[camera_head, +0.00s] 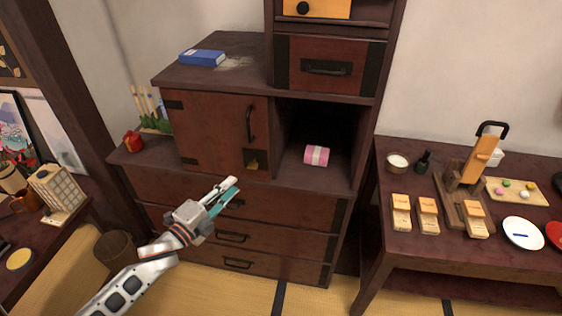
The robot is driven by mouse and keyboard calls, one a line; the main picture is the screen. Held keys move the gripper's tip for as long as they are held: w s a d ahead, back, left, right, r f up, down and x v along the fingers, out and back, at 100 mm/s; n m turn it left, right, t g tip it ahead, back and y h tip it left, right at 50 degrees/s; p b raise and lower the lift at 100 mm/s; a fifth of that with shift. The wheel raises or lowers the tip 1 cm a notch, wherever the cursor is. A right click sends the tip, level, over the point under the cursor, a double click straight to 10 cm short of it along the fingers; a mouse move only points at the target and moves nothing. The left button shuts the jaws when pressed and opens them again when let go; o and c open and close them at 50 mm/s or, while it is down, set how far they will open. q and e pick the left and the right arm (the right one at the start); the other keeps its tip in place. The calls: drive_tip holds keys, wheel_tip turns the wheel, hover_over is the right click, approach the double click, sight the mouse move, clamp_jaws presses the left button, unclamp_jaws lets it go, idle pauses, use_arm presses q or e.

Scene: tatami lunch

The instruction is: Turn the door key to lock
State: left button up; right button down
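The cabinet door (210,130) is a dark reddish-brown panel with a black vertical handle (250,124). It looks closed, at the left of an open compartment. A small brass-coloured piece (253,166) sits at the door's lower right corner; it is too small to tell whether it is the key or a lock plate, or which way a key is turned. My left gripper (230,186), with pale and teal fingers, is in front of the cabinet, below and left of the brass piece in the picture. Nothing shows between its fingers, and their gap is unclear. My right gripper is out of view.
A blue box (202,57) lies on the cabinet top. Drawers (290,207) are below the door. A red item (133,141) stands on the left ledge. A table (405,246) with dishes and wooden blocks stands at right.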

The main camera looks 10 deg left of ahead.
sight(253, 164)
use_arm(q)
drive_tip(key=x, duration=0.9)
drive_tip(key=shift+d+r+m+p, duration=0.3)
drive_tip(key=shift+r+p, duration=0.1)
drive_tip(key=shift+r, duration=0.1)
clamp_jaws()
